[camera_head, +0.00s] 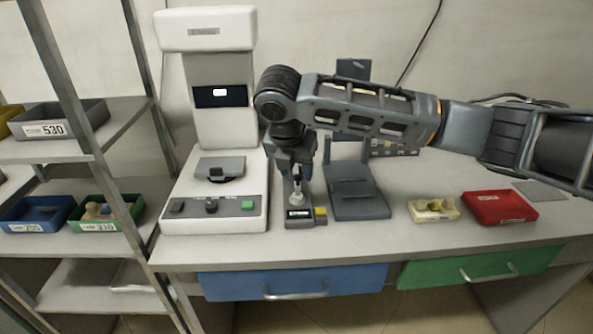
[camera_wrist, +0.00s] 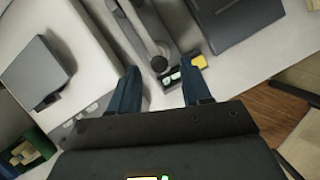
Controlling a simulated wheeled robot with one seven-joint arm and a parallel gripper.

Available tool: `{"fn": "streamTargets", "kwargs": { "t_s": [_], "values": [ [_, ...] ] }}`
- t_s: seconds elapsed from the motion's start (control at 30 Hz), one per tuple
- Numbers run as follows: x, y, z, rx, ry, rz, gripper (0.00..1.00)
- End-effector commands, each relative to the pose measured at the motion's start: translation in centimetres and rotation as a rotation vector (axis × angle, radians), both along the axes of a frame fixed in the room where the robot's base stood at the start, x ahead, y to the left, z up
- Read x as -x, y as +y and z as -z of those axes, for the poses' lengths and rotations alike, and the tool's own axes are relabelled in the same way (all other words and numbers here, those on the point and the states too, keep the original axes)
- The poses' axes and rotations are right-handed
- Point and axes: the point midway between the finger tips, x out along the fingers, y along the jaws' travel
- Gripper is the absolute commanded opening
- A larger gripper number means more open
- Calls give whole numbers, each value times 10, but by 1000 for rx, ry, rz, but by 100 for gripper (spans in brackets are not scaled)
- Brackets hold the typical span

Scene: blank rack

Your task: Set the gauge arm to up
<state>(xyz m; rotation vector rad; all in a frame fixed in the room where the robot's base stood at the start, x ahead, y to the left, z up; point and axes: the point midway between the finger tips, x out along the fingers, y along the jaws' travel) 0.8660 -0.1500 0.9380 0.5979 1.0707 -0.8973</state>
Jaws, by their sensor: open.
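The gauge (camera_head: 305,222) is a small dark stand with a lit green display and a yellow button, standing on the bench between the large white machine and a grey fixture. A pale knob or plunger (camera_head: 297,199) shows above its display; I cannot tell the arm's position for sure. In the wrist view the gauge (camera_wrist: 172,77) lies beyond and between my fingertips, with a dark round knob (camera_wrist: 159,64) beside the display. My gripper (camera_head: 296,172) points down over the gauge and hides its upper part. In the wrist view my gripper (camera_wrist: 160,82) is open, with nothing between its blue fingers.
The white machine (camera_head: 205,120) stands close left of the gauge. The grey fixture (camera_head: 358,198) stands close right. Farther right are a cream tray (camera_head: 433,213) and a red bin (camera_head: 500,208). A shelf rack (camera_head: 75,150) with bins is at the left. The front bench strip is clear.

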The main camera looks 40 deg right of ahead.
Motion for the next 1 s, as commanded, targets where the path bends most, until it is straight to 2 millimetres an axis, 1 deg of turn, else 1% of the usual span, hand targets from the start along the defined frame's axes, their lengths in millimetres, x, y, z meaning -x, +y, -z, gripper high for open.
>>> {"fn": "streamTargets", "kwargs": {
  "t_s": [0.03,0.13,0.43,0.93,1.0],
  "values": [
    [-1,-2,5,0,1,0,48],
    [-2,-4,10,1,0,0,48],
    [-3,-4,12,0,-1,0,48],
    [-3,-4,12,0,-1,0,0],
    [-3,-4,12,0,-1,0,0]
  ]
}}
